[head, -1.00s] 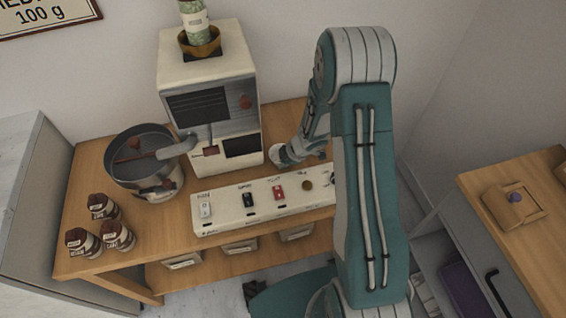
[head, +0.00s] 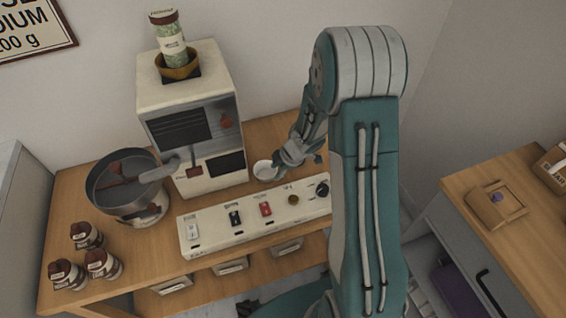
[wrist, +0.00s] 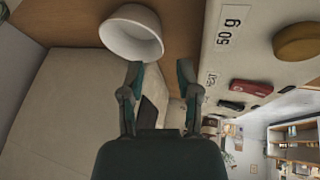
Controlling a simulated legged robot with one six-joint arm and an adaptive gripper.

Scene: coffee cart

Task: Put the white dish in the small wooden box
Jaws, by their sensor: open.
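The white dish (head: 264,171) is a small round bowl standing on the wooden counter, right of the coffee machine and behind the white switch panel. It also shows in the wrist view (wrist: 132,34), past the left fingertip, with its rim very close to it. My gripper (wrist: 159,67) is open with nothing between its fingers. In the head view it is just right of the dish, and its fingertips are hard to make out. A small wooden box (head: 484,212) with a purple thing on it lies on the right-hand cabinet, far from my gripper.
The cream coffee machine (head: 190,95) stands left of the dish. The switch panel (head: 258,226) runs along the front. A metal pot (head: 128,208) and several brown jars (head: 68,276) are at left. Another box (head: 553,170) sits at the far right.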

